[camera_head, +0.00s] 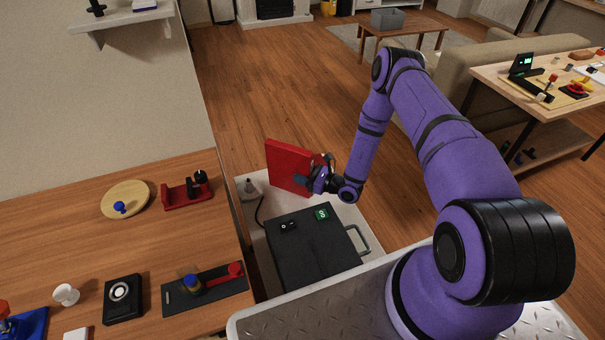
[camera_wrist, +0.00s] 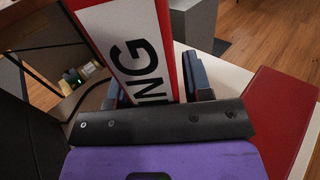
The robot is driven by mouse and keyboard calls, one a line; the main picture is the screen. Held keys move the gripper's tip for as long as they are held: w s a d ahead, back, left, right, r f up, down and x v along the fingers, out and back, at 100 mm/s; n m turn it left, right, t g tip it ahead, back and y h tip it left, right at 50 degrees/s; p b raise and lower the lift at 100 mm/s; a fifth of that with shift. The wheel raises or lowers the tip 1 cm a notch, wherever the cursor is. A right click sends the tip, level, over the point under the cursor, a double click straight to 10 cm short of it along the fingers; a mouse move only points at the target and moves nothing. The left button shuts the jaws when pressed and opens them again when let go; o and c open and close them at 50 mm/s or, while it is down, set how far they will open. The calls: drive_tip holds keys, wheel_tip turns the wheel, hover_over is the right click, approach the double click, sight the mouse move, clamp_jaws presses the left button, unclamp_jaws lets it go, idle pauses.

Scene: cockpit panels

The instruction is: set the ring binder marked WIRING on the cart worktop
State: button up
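The red ring binder (camera_head: 290,167) stands upright at the far side of the pale cart worktop (camera_head: 357,222). In the wrist view, the white spine label of the binder (camera_wrist: 128,45) shows the letters NG; the rest is hidden. My gripper (camera_head: 318,181) is at the right end of the binder. Its fingers (camera_wrist: 155,88) lie on both sides of the spine and look closed on it. I cannot tell whether the binder's bottom touches the worktop.
A black box (camera_head: 305,255) with a switch and green display takes up the worktop's near part. A small grey item (camera_head: 250,188) with a black cable sits left of the binder. A wooden table (camera_head: 70,240) with several parts is at left. Another red surface (camera_wrist: 280,115) shows in the wrist view.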

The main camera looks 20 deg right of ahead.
drive_tip(key=shift+o, duration=0.7)
drive_tip(key=shift+f, duration=0.1)
drive_tip(key=shift+r, duration=0.2)
drive_tip(key=v, duration=1.2)
drive_tip(key=s+a+r+n+g, duration=0.15)
drive_tip(key=r+n+g, duration=0.35)
drive_tip(key=r, duration=0.7)
drive_tip(key=a+r+n+g, duration=0.35)
drive_tip(key=r+n, duration=0.25)
drive_tip(key=r, duration=0.5)
drive_tip(key=s+a+r+n+g, duration=0.15)
drive_tip(key=r+n+g, duration=0.35)
drive_tip(key=r, duration=0.7)
drive_tip(key=s+d+r+n+t+h, duration=0.2)
drive_tip(key=s+r+n+t+h, duration=0.4)
drive_tip(key=s+r, duration=1.7)
drive_tip(key=shift+s+r+n+h, duration=0.2)
drive_tip(key=shift+s+n+h, duration=0.75)
drive_tip(key=shift+n+h, duration=2)
